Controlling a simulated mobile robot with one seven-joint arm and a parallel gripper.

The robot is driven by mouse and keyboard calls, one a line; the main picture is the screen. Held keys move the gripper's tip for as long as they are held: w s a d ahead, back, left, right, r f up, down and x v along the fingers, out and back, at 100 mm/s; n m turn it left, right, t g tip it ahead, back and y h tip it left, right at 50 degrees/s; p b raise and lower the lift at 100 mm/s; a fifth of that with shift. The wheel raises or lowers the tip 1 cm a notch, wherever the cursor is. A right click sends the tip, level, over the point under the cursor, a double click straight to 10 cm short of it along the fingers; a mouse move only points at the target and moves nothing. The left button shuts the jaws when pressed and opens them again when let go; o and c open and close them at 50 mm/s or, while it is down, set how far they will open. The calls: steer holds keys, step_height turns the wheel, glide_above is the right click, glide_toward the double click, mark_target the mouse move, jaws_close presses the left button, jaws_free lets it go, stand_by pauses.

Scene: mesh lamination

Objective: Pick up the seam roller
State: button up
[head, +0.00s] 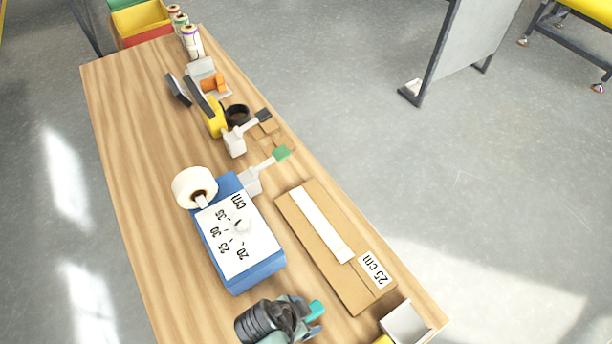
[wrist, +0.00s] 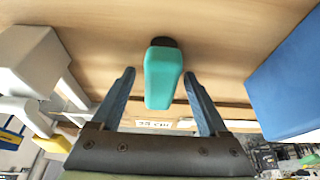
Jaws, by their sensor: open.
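The teal handle, which appears to be the seam roller's, shows in the wrist view (wrist: 163,82) with a dark part at its far end. It lies between the two blue-grey fingers of my open gripper (wrist: 160,76), with a gap on each side. In the head view a teal piece (head: 316,309) shows beside my dark wrist at the bottom of the picture. My wrist and gripper hide the rest of the tool there, so its roller end cannot be made out.
A blue block (head: 264,273) with a centimetre scale and white roll is close by. A cardboard piece (head: 296,225) labelled 25 cm lies to its right. A white holder (head: 406,322) stands at the table's near right corner. Several tools sit farther up the wooden table (head: 135,150).

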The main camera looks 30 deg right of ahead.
jaws_close()
stand_by(0.3)
